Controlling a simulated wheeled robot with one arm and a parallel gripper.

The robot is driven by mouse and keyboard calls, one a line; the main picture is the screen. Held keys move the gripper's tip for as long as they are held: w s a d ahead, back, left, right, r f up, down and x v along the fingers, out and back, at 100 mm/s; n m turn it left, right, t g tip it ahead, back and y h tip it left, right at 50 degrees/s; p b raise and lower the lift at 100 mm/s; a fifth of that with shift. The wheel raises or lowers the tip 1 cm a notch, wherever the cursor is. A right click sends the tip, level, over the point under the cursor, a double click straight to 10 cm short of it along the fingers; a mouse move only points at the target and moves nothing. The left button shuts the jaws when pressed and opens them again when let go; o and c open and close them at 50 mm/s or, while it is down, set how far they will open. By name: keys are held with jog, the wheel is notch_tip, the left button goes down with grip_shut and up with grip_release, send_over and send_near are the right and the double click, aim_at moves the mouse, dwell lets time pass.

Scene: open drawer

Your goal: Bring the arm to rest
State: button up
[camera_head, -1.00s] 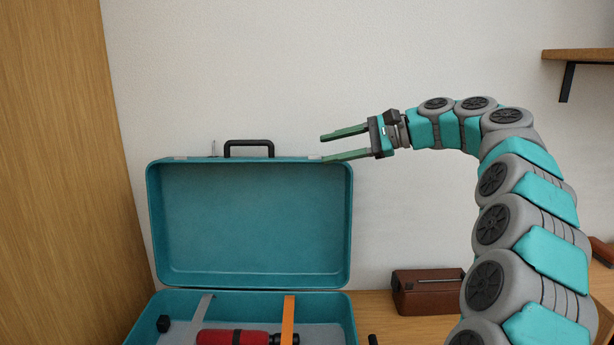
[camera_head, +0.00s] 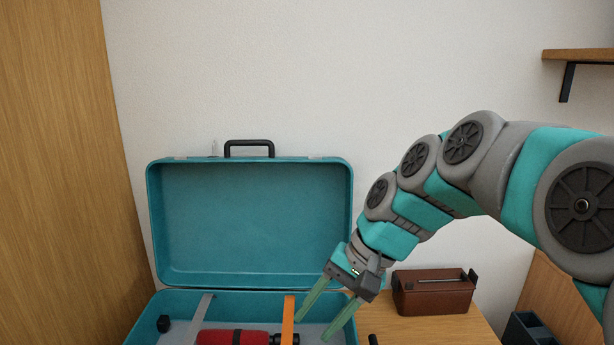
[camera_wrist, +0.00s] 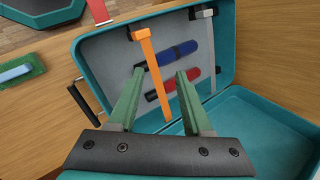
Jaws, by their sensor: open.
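My gripper (camera_head: 326,309) has two green fingers spread apart with nothing between them. In the head view it points down and left, over the right side of the open teal case (camera_head: 157,225). In the wrist view the fingers (camera_wrist: 152,88) reach over the case's base, which holds an orange strap (camera_wrist: 151,70), a grey strap (camera_wrist: 203,45), a blue cylinder (camera_wrist: 178,51) and a red cylinder (camera_wrist: 165,91). The red cylinder also shows in the head view (camera_head: 230,338), partly cut off. My arm bends down from the right.
The case's lid stands upright against the wall. A brown box (camera_head: 434,294) sits on the table right of the case. A shelf (camera_head: 585,55) is on the wall at upper right. A green-and-blue brush-like item (camera_wrist: 18,72) lies beside the case. The air above the lid is clear.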

jog(key=s+d+f+n+h, duration=0.2)
jog(key=s+d+f, duration=0.4)
jog(key=s, duration=0.4)
jog(key=s+d+f+n+g+h, duration=0.1)
jog(key=s+d+f+h, duration=0.3)
jog(key=s+d+f, duration=0.3)
jog(key=s, duration=0.2)
jog(key=shift+s+n, duration=0.4)
